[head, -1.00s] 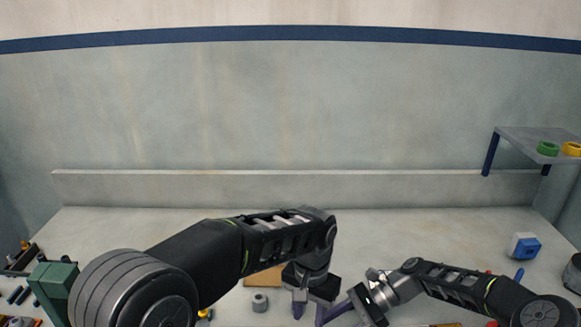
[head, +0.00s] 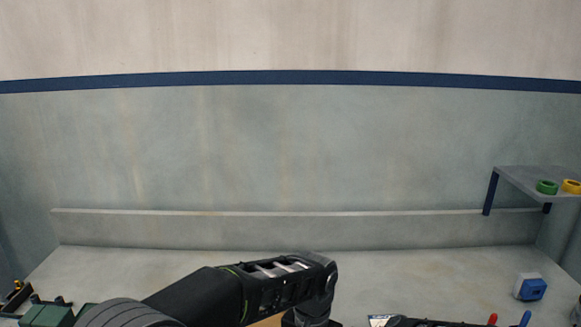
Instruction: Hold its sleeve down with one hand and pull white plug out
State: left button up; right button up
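The white plug and its sleeve do not show in the head view; the lower part of the worktop is cut off by the bottom edge. My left arm comes in from the left, and its wrist bends down past the bottom edge near the middle, so the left gripper is out of view. Only the upper edge of my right arm shows at the bottom right, and the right gripper is out of view too. Whether either gripper touches anything is hidden.
A blue-and-white block (head: 530,287) sits at the right of the worktop (head: 430,275). Red (head: 492,319) and blue (head: 525,318) pieces stand near it. A shelf (head: 535,175) at the right holds green (head: 547,187) and yellow (head: 572,187) rings. The back of the worktop is clear.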

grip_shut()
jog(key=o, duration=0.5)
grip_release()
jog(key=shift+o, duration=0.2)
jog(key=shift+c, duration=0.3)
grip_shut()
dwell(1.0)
